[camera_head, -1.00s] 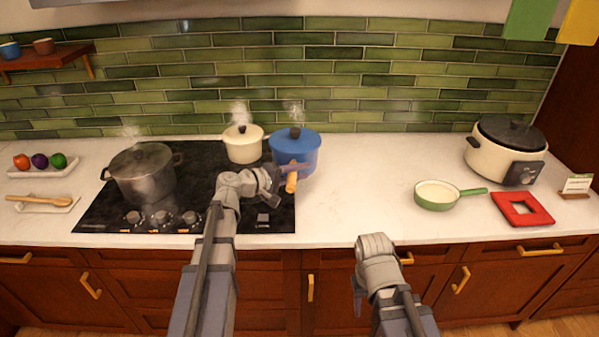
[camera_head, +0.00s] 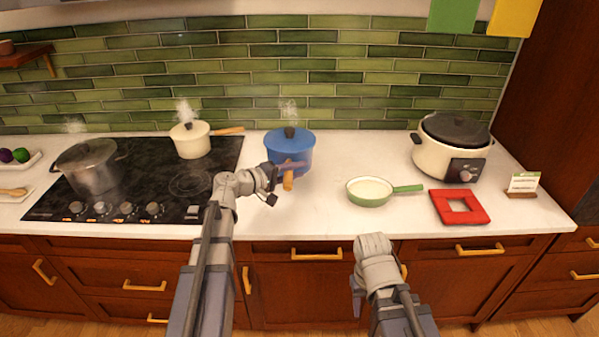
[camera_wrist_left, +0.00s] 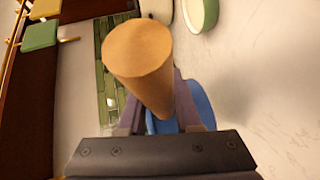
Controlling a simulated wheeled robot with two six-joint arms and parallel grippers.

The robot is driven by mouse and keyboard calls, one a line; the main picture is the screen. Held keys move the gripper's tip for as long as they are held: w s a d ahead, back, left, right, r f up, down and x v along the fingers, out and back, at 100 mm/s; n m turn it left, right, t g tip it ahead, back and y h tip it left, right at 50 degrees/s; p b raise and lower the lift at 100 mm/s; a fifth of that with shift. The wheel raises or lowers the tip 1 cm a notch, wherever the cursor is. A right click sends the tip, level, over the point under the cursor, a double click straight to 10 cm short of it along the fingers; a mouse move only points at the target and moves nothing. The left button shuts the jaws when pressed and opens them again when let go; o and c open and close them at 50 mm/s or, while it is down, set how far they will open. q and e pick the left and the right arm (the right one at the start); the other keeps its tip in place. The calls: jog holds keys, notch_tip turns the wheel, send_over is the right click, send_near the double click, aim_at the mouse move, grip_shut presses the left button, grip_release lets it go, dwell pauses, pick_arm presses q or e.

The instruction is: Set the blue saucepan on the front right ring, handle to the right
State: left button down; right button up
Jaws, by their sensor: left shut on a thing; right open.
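The blue saucepan (camera_head: 288,153), lidded and steaming, is over the white counter just right of the cooktop. I cannot tell whether its base touches the counter. Its wooden handle (camera_head: 288,181) points toward me. My left gripper (camera_head: 288,168) is shut on that handle. The left wrist view shows the handle (camera_wrist_left: 140,65) between the fingers and a blue part of the saucepan (camera_wrist_left: 195,103) behind. The front right ring (camera_head: 190,184) is bare on the black cooktop (camera_head: 150,165). My right gripper (camera_head: 357,300) is open and empty, low before the cabinets.
A cream pot (camera_head: 190,141) stands on the back right ring, its handle pointing right. A grey pot (camera_head: 90,168) stands on the cooktop's left. A green pan (camera_head: 369,192), red trivet (camera_head: 436,205) and cream cooker (camera_head: 449,150) occupy the right counter.

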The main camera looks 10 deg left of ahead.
pick_arm(q)
jog(key=w+a+f+n+t+y+b, duration=0.1)
jog(key=a+f+n+y+b, duration=0.1)
jog(key=a, duration=0.8)
jog(key=w+a+f+n+t+y+b, duration=0.1)
jog(key=a+n+y, duration=0.4)
jog(key=a, duration=0.6)
jog(key=w+a+f+n+t+y+b, duration=0.1)
jog(key=w+a+f+n+y+b, duration=0.2)
jog(key=a, duration=0.7)
jog(key=f+y+b, duration=0.1)
jog(key=y+b, duration=0.1)
jog(key=y, duration=0.1)
jog(key=shift+a+f+t+y, duration=0.2)
jog(key=shift+f+t+y, duration=0.1)
jog(key=shift+f, duration=0.15)
jog(key=shift+f+b, duration=2)
jog(key=shift+b, duration=0.05)
jog(key=shift+f+b, duration=0.35)
grip_release()
jog(key=shift+d, duration=0.1)
